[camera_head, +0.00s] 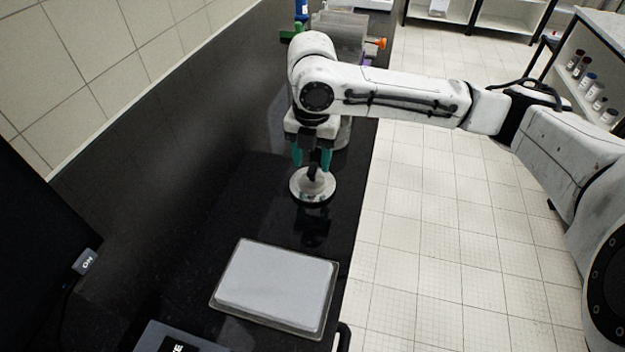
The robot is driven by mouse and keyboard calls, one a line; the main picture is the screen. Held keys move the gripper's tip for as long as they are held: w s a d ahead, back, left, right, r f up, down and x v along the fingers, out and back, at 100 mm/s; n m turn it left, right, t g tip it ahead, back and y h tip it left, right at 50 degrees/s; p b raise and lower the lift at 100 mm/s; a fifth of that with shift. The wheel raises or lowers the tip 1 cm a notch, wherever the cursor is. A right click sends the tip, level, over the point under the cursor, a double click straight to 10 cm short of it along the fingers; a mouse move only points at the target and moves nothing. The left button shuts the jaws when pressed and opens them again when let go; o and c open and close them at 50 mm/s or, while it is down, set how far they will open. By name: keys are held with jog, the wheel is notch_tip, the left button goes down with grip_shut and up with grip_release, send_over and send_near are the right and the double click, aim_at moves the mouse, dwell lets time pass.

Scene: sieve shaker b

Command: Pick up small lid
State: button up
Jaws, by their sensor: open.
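The small lid (301,189) is a round, pale metal disc with a raised centre, at the middle of the dark counter. My gripper (312,165) points straight down over it, with teal parts on both sides of a dark middle. Its fingers are open, close above the lid's centre. The fingers and the dark part hide the top of the lid's centre, so I cannot tell whether they touch it. A dark reflection shows on the glossy counter below the lid.
A shallow tray with a pale, flat top (277,285) lies on the counter (215,210) nearer the camera. A tiled wall is on the left. The tiled floor on the right is clear.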

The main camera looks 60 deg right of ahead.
jog(key=shift+f, duration=0.85)
grip_shut()
